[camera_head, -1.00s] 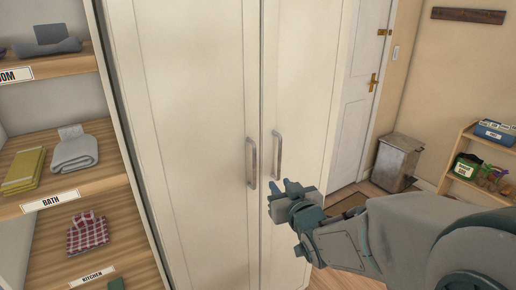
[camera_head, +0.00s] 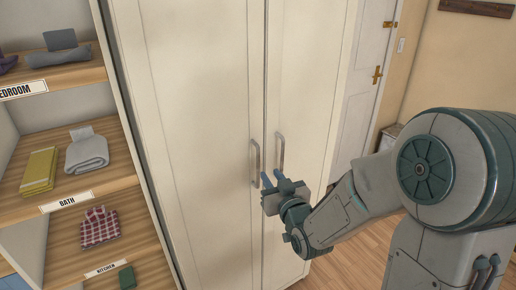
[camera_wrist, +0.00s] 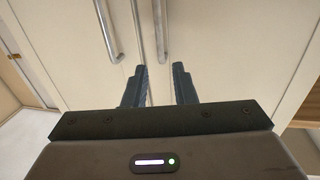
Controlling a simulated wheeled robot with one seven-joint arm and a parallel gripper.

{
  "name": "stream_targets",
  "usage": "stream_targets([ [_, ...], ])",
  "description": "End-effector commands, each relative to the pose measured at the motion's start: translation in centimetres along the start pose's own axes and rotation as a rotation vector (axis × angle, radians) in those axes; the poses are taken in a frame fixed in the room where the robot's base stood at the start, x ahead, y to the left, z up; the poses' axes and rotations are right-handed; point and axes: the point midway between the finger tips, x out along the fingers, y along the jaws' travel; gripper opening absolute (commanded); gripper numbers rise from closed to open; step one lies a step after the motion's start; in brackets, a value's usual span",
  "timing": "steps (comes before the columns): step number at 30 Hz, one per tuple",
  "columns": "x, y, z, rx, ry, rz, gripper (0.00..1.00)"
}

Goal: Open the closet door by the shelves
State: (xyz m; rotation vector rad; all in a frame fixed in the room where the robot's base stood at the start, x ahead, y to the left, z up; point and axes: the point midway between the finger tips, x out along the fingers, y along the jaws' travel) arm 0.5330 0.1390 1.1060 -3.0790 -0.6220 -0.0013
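A tall cream closet has two doors side by side. The left closet door (camera_head: 190,120), beside the shelves, and the right closet door (camera_head: 305,90) both look shut. The left handle (camera_head: 255,163) and the right handle (camera_head: 280,150) are upright grey bars either side of the seam. My gripper (camera_head: 271,180) is open and empty near the handles' lower ends; contact cannot be told.
Open shelves (camera_head: 72,195) with folded cloths and labels stand left of the closet. A white room door (camera_head: 368,80) is to the right. A bin (camera_head: 387,135) is partly hidden behind my arm. Wooden floor (camera_head: 345,262) shows in front of the right closet door.

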Motion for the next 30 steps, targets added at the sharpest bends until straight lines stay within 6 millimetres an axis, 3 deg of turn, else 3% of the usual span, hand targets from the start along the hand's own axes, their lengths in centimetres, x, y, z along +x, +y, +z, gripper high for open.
stream_targets([
  [18, 9.6, 0.0, -0.1, 0.002, -0.001, 0.0, 0.24],
  [30, 11.1, 0.0, 0.1, 0.0, -0.001, 0.001, 0.24],
])
